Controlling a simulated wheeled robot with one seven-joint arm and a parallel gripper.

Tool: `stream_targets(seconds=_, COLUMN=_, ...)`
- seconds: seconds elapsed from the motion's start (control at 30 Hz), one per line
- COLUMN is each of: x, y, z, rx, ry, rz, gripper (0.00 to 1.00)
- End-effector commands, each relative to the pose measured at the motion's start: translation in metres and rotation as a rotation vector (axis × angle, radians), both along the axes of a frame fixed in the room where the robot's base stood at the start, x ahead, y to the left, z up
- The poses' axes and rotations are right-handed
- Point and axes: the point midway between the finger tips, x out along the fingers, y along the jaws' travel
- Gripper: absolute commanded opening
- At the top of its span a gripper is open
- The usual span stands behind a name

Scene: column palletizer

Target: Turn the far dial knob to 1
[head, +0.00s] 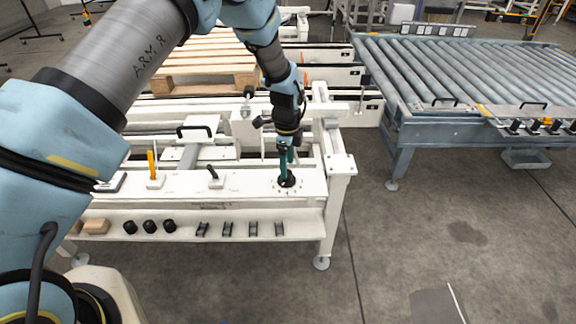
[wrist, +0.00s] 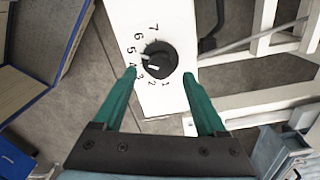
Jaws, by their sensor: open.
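The dial knob (wrist: 158,62) is black and round, on a white panel with the numbers 1 to 7 around it. Its white mark is on the left side, toward the 3 to 5 numbers; I cannot tell the exact setting. In the head view, the knob (head: 288,182) is at the right end of the white bench panel (head: 250,186), partly hidden by my gripper (head: 286,168). In the wrist view, my gripper (wrist: 159,75) is open, its teal fingers apart on the left and right of the knob with gaps. I see no contact.
A yellow lever (head: 152,166) and a black-handled lever (head: 212,172) stand left on the same panel. Black caps (head: 149,226) and dark brackets (head: 253,229) lie on the lower shelf. A grey roller conveyor (head: 440,75) stands at the right. The floor between is clear.

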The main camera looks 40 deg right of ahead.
Motion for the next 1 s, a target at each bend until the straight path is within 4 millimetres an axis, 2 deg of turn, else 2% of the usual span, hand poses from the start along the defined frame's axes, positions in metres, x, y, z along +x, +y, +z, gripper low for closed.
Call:
stream_targets(seconds=0.2, x=0.000, y=0.000, z=-0.021, rx=0.000, ry=0.000, rz=0.002, gripper=0.74)
stream_targets(seconds=0.57, x=0.000, y=0.000, z=-0.026, rx=-0.001, ry=0.000, rz=0.002, gripper=0.74)
stream_targets(seconds=1.0, x=0.000, y=0.000, z=-0.026, rx=-0.001, ry=0.000, rz=0.002, gripper=0.24)
